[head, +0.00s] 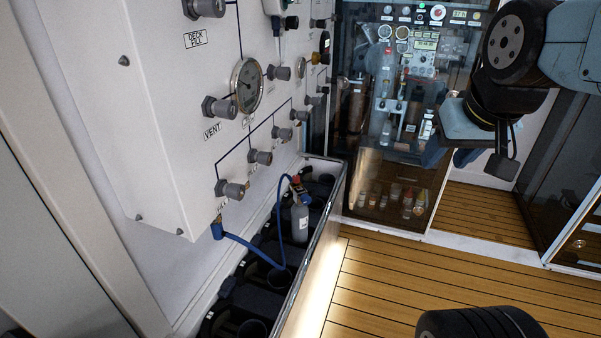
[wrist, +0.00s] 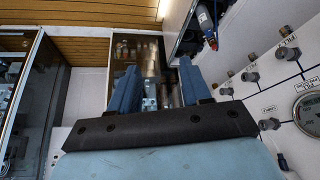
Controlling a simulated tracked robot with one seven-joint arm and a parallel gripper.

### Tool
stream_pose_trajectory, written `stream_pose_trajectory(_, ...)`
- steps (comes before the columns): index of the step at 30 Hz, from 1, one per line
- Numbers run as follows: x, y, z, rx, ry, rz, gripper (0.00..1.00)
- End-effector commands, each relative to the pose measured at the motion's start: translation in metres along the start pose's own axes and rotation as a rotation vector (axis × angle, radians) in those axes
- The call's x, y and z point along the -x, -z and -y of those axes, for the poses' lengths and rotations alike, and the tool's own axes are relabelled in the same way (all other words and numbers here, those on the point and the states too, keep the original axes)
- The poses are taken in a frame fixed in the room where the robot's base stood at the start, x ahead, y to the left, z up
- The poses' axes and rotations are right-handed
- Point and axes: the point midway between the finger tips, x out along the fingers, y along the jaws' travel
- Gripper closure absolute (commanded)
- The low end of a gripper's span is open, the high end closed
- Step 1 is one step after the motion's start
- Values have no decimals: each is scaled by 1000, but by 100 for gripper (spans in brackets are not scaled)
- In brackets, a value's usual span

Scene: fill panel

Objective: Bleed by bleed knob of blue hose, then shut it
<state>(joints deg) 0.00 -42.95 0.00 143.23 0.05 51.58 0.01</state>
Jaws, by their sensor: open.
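The blue hose (head: 254,245) runs from a fitting under the lowest panel knob (head: 231,189), looping to a small grey bottle (head: 299,218) with a red-and-blue top in the rack below. I cannot read which knob is marked bleed; the lowest grey knob sits directly above the hose fitting. My gripper (head: 452,156) is at the upper right, well away from the panel and hose. In the wrist view my gripper (wrist: 158,88) has its two blue fingers apart with nothing held. The bottle (wrist: 207,28) shows there at the upper right.
The white panel (head: 150,130) carries several grey knobs and a round gauge (head: 246,85). Below it is a dark rack (head: 340,190) with a metal rim. A glass cabinet (head: 400,110) with instruments stands at the back. The wooden floor (head: 390,285) is mostly clear.

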Motion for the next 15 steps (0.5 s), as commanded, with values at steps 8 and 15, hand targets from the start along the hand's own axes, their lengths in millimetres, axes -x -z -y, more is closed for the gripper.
stream_pose_trajectory(8,-18,18,17,-93,66,78,45)
stream_pose_trajectory(15,-54,52,44,-288,183,218,45)
